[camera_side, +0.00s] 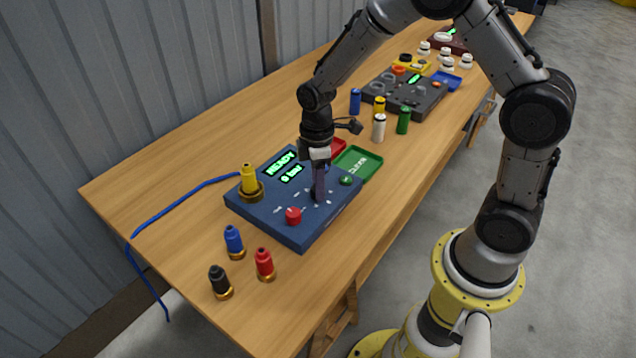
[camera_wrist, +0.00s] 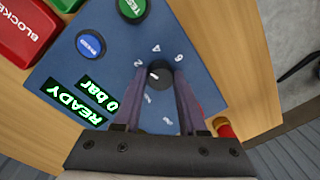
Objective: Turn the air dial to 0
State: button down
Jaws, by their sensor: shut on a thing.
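The air dial (camera_wrist: 159,74) is a round black knob on the blue console (camera_side: 272,222), with numbers around it. In the wrist view its white mark points roughly left; which number it meets is hard to tell. The console display reads READY and 0 bar (camera_wrist: 100,97). My gripper (camera_side: 318,196) reaches down onto the console, and its two fingers (camera_wrist: 163,84) are shut on the dial, one on each side. In the side view the fingers mostly hide the dial.
A red knob (camera_side: 293,215), a green button (camera_side: 346,180) and a yellow fitting (camera_side: 249,180) with a blue hose (camera_side: 180,205) sit close by. Blue (camera_side: 233,240), red (camera_side: 264,263) and black (camera_side: 219,281) fittings stand in front. A green tray (camera_side: 370,160) lies behind.

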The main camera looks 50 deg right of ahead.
aim_at(314, 188)
jog(key=n, duration=0.7)
jog(key=shift+w+r, duration=0.1)
jog(key=n, duration=0.4)
jog(key=shift+a+n+h, duration=0.1)
jog(key=shift+n+h, duration=0.2)
jog(key=shift+n, duration=1.8)
jog(key=shift+c, duration=2.3)
grip_release()
notch_tip(314, 188, up, 14)
jog(key=shift+w+a, duration=0.15)
jog(key=shift+w, duration=0.05)
